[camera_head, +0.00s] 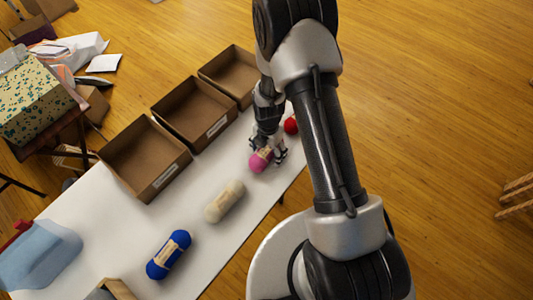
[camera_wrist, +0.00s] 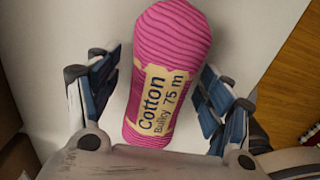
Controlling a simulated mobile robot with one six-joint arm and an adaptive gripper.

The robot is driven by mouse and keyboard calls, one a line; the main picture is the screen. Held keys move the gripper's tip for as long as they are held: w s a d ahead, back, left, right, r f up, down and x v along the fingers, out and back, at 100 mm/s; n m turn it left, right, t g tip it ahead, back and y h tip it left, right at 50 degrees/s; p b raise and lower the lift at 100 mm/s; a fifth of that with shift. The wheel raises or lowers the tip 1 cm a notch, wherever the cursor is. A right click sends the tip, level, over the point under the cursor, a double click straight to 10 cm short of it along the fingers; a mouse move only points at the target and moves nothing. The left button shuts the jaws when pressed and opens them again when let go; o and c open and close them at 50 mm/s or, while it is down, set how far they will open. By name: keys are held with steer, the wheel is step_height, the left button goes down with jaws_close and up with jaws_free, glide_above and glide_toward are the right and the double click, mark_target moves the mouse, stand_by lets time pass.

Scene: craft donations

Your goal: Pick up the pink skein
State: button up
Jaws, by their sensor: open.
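The pink skein (camera_head: 258,163) lies on the white table (camera_head: 107,233) near its right edge, just under my gripper (camera_head: 268,152). In the wrist view the pink skein (camera_wrist: 183,42) has a cream label reading "Cotton Bulky 75 m". It lies lengthwise between the two fingers of my gripper (camera_wrist: 160,92). The fingers are open, one on each side, with a visible gap on the left; on the right the finger is close to the skein, and I cannot tell whether it touches. The skein's near end meets the gripper's body in the picture.
A cream skein (camera_head: 225,202) and a blue skein (camera_head: 168,255) lie to the lower left. A red ball-like item (camera_head: 291,125) is just beyond my gripper. Three open cardboard boxes line the table's far side, the nearest box (camera_head: 146,158) being leftmost. A light-blue bag (camera_head: 38,254) lies at lower left.

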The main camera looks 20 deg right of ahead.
steer(key=shift+r, duration=0.1)
steer(key=shift+c, duration=0.4)
steer(key=c, duration=1.1)
